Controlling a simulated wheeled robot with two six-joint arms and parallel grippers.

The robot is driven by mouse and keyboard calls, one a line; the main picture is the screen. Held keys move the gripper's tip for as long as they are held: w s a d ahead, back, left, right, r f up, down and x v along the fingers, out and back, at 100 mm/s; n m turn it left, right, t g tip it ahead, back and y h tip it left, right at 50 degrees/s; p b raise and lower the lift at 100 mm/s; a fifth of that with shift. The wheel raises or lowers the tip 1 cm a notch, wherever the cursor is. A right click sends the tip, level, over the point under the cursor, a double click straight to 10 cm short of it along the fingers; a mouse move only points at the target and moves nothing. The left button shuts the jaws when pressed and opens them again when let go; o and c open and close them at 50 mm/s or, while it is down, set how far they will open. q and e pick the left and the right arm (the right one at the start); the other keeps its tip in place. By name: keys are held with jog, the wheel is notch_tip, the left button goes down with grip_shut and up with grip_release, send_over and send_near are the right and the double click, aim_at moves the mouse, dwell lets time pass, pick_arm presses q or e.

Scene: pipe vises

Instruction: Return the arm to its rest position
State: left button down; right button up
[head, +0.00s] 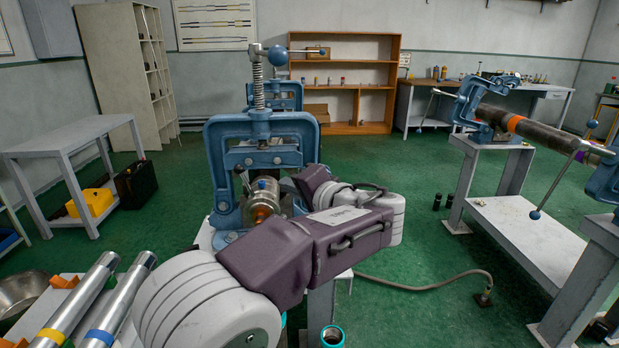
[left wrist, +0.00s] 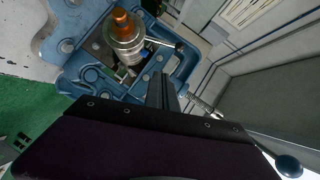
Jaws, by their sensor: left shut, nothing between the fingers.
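My left arm (head: 320,240) reaches in from the lower left, bent at the elbow, its wrist turned back toward the blue pipe vise (head: 215,150). My left gripper (head: 288,186) is small and partly hidden by the arm, at the right side of the vise opening. In the left wrist view, its dark fingers (left wrist: 163,80) are shut and empty, pointing toward the vise frame (left wrist: 90,80). A metal pipe piece with an orange end (head: 262,205) sits in the vise; it also shows in the left wrist view (left wrist: 124,30). My right gripper is not in view.
Two metal pipes (head: 120,300) with coloured bands lie at the lower left. A bench with blue vises holds a long dark pipe (head: 530,130) at the right. Grey shelving (head: 75,150) stands at the left. The green floor between is mostly clear, with a hose (head: 430,285).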

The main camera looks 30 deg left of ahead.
pick_arm(q)
jog(key=s+a+f+g+h, duration=0.1)
jog(key=s+f+g+h, duration=0.3)
jog(key=f, duration=0.6)
jog(key=s+a+f+g+h, duration=0.1)
jog(key=s+f, duration=0.4)
jog(key=f, duration=0.5)
jog(key=s+d+f+n+g+h, duration=0.1)
jog(key=s+d+f+h, duration=0.35)
jog(key=d+f, duration=0.3)
jog(key=s+d+f+n+g+h, duration=0.1)
jog(key=s+d+f+h, duration=0.35)
jog(key=d+f, duration=0.3)
notch_tip(320, 180, up, 22)
jog(key=w+t+p, duration=0.1)
jog(key=p, duration=2.2)
jog(key=shift+w+d, duration=0.25)
